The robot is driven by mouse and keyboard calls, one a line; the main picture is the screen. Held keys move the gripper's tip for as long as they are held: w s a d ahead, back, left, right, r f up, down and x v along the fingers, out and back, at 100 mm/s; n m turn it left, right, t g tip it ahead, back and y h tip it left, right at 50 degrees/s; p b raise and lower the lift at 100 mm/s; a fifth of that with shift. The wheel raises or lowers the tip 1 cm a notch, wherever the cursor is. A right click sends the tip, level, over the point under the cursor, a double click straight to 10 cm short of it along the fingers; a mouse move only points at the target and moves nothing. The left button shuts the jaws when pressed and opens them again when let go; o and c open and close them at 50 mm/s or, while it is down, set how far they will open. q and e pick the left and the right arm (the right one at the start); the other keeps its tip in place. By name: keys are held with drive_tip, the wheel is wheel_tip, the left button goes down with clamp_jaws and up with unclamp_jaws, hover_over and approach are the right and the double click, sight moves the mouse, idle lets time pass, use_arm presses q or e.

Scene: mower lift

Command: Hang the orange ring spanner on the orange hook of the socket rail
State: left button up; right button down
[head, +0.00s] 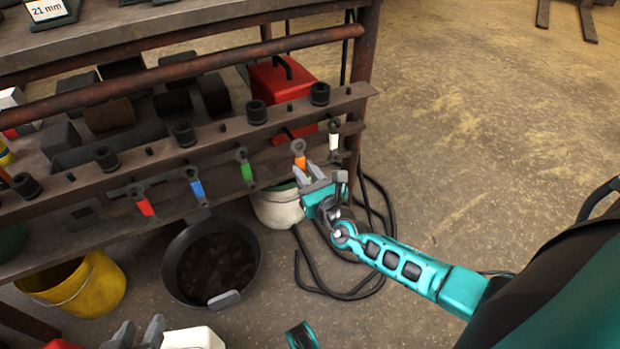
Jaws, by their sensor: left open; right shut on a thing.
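The orange ring spanner (300,162) is upright at the front of the socket rail (225,130), between the green and white spanners. My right gripper (308,175) is shut on its lower part, which the fingers hide. My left gripper (138,333) is open and empty at the bottom edge, low in front of the shelf.
Red (145,207), blue (197,188), green (246,171) and white (334,141) spanners hang along the rail. Black sockets (257,112) stand on top. A black pan (213,262), yellow bucket (90,285), pale bucket (277,208) and black hose (312,285) are below.

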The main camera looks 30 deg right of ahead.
drive_tip(key=shift+w+f+b, duration=0.1)
drive_tip(key=shift+w+b, duration=0.2)
drive_tip(key=shift+w, duration=0.55)
drive_tip(key=shift+w+d, duration=0.1)
drive_tip(key=shift+w, duration=0.65)
use_arm(q)
drive_tip(key=shift+w+d+f+b, duration=0.15)
drive_tip(key=shift+d+f+b, duration=0.05)
drive_tip(key=shift+d+b, duration=0.1)
use_arm(e)
drive_tip(key=shift+w+f, duration=0.3)
drive_tip(key=shift+w, duration=0.4)
use_arm(q)
drive_tip(key=shift+a, duration=0.1)
drive_tip(key=shift+f, duration=0.1)
use_arm(e)
drive_tip(key=c, duration=0.8)
unclamp_jaws()
drive_tip(key=shift+c, duration=0.2)
use_arm(q)
drive_tip(key=p, duration=0.1)
drive_tip(key=a+r+p, duration=0.1)
drive_tip(key=p, duration=0.1)
drive_tip(key=shift+s+r, duration=0.15)
drive_tip(key=shift+s, duration=0.1)
use_arm(e)
approach(303, 168)
drive_tip(key=shift+s+f, duration=0.15)
drive_tip(key=shift+s, duration=0.1)
